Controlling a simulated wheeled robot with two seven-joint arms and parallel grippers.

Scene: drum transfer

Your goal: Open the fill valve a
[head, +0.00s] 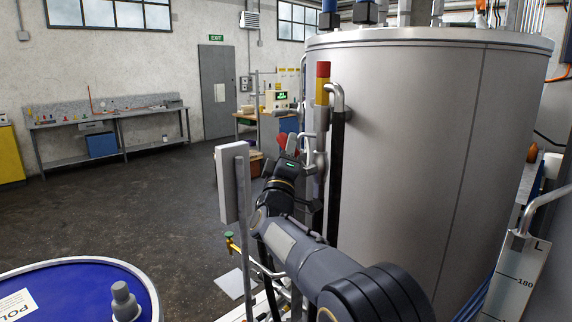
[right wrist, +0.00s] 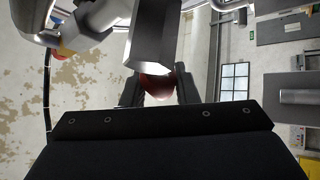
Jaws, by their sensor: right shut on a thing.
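A valve with a red handle (head: 282,140) sits on the metal pipework beside the large steel tank (head: 420,130). I take it as the fill valve, but no label on it is readable. My right gripper (head: 288,147) is at this handle, and its arm crosses in front of the tank. In the right wrist view the red handle (right wrist: 157,86) shows between the two dark fingers, which are shut on it. A grey metal part hides the handle's upper portion there. How far the valve is turned cannot be told. My left gripper is not in view.
A blue drum (head: 75,285) with a grey fitting stands at the lower left. A pale upright panel (head: 232,182) stands close left of my right arm. A smaller tap with a yellow and green handle (head: 231,243) is below it. Floor beyond is clear up to the workbench (head: 105,118).

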